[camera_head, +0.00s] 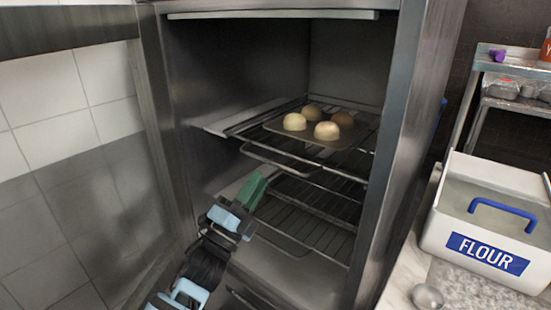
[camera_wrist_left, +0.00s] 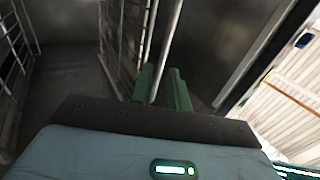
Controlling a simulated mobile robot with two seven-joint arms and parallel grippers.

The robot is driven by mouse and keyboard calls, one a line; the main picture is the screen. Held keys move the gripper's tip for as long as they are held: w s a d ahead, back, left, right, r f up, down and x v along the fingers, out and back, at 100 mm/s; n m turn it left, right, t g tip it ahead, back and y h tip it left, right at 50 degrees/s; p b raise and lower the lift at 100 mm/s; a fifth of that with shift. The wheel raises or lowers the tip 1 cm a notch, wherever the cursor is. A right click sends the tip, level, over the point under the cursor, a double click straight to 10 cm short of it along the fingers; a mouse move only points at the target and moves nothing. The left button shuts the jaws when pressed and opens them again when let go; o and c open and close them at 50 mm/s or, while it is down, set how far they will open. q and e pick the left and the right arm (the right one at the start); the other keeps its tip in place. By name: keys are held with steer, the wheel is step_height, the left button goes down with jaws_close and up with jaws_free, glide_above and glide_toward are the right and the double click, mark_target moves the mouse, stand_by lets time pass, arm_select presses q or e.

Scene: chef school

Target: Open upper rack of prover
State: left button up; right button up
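The prover (camera_head: 405,130) stands open in the head view. Its upper rack (camera_head: 362,159) bears a dark tray (camera_head: 305,135) with several pale dough balls (camera_head: 327,131). More wire racks (camera_head: 305,215) sit below. My left gripper (camera_head: 254,187) is inside the opening, at the front left of the racks and below the tray. In the left wrist view its green fingers (camera_wrist_left: 164,86) are close together, with a thin metal rod (camera_wrist_left: 168,40) of a rack running between them. Which rack this rod belongs to is hard to tell. My right gripper is not in view.
The prover's open door (camera_head: 160,130) is at the left, beside a tiled wall (camera_head: 60,130). At the right, a white flour bin (camera_head: 480,205) with a blue handle stands on a counter. A metal shelf (camera_head: 510,65) with items is behind it.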

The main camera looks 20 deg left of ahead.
arm_select(q)
steer(key=shift+w+d+r, duration=0.15)
steer(key=shift+w+r, duration=0.25)
steer(key=shift+r, duration=0.15)
steer(key=p+x, duration=0.1)
steer(key=x, duration=0.6)
steer(key=shift+f, duration=0.15)
jaws_close()
